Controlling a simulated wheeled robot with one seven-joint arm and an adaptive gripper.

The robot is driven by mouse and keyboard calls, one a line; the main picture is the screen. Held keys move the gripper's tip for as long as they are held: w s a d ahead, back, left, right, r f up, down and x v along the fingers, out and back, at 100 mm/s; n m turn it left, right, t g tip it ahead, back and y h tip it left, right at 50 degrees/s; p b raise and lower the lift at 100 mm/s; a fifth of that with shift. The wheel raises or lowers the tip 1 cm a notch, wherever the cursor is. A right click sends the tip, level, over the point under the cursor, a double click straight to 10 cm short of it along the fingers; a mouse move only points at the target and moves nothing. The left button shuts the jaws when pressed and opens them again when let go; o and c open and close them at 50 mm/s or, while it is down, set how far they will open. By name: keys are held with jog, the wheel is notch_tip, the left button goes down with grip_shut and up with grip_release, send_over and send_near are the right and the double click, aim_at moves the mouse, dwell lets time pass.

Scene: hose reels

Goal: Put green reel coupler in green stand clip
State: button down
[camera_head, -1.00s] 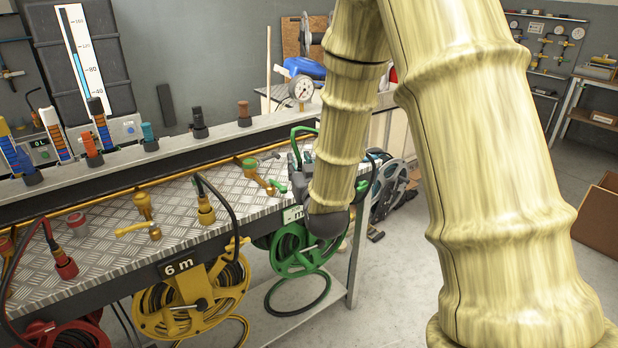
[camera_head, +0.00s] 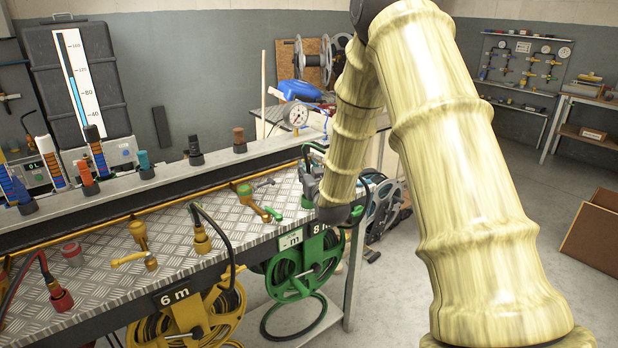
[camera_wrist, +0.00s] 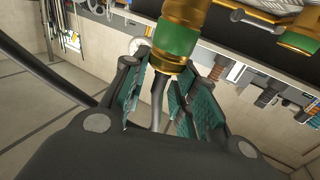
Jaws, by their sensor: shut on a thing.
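The green reel coupler (camera_wrist: 178,42), a green band between brass rings, stands between the teal pads of my gripper (camera_wrist: 160,78) in the wrist view. My gripper is shut on its lower end, and its dark hose runs back between the fingers. In the head view my gripper (camera_head: 311,180) is small and partly hidden by my arm, over the right end of the bench. The green reel (camera_head: 300,262) hangs below the bench there. A small green part (camera_head: 306,203) is beside the gripper; I cannot tell whether it is the green stand clip.
A green-collared brass valve (camera_head: 245,190) stands just left of the gripper on the checkered bench (camera_head: 215,205). A yellow coupler (camera_head: 202,238) stands at the bench's front edge. A pressure gauge (camera_head: 297,115) is behind.

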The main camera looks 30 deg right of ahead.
jog(key=shift+w+d, duration=0.2)
jog(key=shift+w, duration=0.05)
jog(key=shift+f+p, duration=0.45)
jog(key=shift+f, duration=1.25)
jog(key=shift+f, duration=0.1)
jog(key=c, duration=1.1)
grip_release()
